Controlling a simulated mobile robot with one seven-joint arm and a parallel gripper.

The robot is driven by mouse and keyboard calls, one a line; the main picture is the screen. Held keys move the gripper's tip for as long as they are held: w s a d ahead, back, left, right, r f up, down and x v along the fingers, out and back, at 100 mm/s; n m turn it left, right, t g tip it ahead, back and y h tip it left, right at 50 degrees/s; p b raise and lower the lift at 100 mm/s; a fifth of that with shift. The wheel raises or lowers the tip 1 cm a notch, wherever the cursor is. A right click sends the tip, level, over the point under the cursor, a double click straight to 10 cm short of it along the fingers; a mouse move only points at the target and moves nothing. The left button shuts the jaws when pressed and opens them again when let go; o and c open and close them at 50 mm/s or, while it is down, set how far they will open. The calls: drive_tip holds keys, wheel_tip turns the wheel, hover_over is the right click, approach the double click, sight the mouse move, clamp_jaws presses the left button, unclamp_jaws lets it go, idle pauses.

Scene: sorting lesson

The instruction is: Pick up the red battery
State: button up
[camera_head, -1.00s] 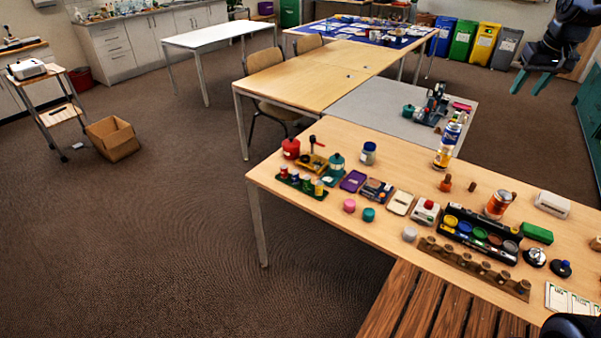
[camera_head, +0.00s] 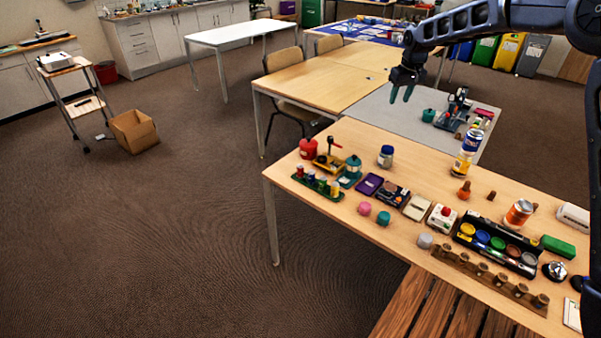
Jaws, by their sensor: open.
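A green holder (camera_head: 309,191) near the left end of the front wooden table carries a short row of small cylinders that look like batteries. The red one, which looks like the red battery (camera_head: 300,171), stands upright at the left end of the row. It is small and its details cannot be made out. My gripper (camera_head: 401,95) is open and empty, its teal fingertips pointing down. In the picture it is above and right of the holder, in front of the grey table section.
Close around the holder are a red canister (camera_head: 308,149), a yellow-based item (camera_head: 328,163), a teal lantern-like item (camera_head: 350,172) and a pink cylinder (camera_head: 364,208). A jar (camera_head: 386,156) stands farther back. The table's left edge is near. The space above the holder is clear.

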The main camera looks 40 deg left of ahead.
drive_tip(key=s+a+f+n, duration=0.1)
drive_tip(key=s+a+f, duration=0.3)
drive_tip(key=a+f, duration=0.3)
drive_tip(key=s+a+f+n, duration=0.1)
drive_tip(key=s+a+f, duration=0.4)
drive_tip(key=a, duration=0.5)
drive_tip(key=n+g, duration=0.1)
drive_tip(key=n, duration=0.1)
hover_over(300, 166)
drive_tip(key=f, duration=1.3)
drive_tip(key=shift+d+f, duration=0.25)
drive_tip(key=shift+f, duration=0.1)
drive_tip(key=f, duration=0.4)
drive_tip(key=shift+a+f, duration=0.3)
drive_tip(key=shift+f, duration=0.05)
drive_tip(key=shift+w+a+f, duration=0.1)
drive_tip(key=shift+w+f, duration=0.05)
drive_tip(key=shift+f, duration=2.9)
drive_tip(key=c, duration=0.8)
drive_tip(key=shift+r, duration=0.15)
